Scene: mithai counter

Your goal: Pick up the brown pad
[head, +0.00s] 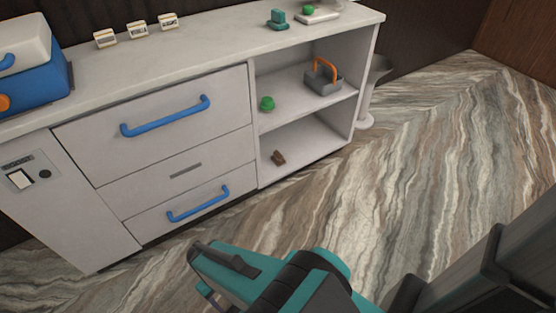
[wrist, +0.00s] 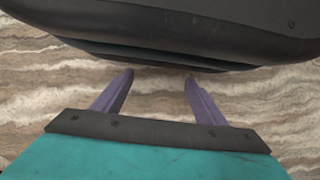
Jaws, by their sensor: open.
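A small brown object (head: 278,157), which looks like the brown pad, lies on the bottom shelf of the open shelf unit in the head view, near the shelf's left side. It is too small to make out its exact shape. My gripper shows in the wrist view (wrist: 158,82) with its two purple fingers apart and nothing between them. In the head view my teal arm is at the bottom middle, in front of the counter and well apart from the brown object. The brown object is not in the wrist view.
The white counter (head: 180,61) has drawers with blue handles (head: 165,117) left of the open shelves. A green round item (head: 267,103) and a grey caddy with an orange handle (head: 323,82) stand on the upper shelf. The striped floor (head: 440,130) is clear at the right.

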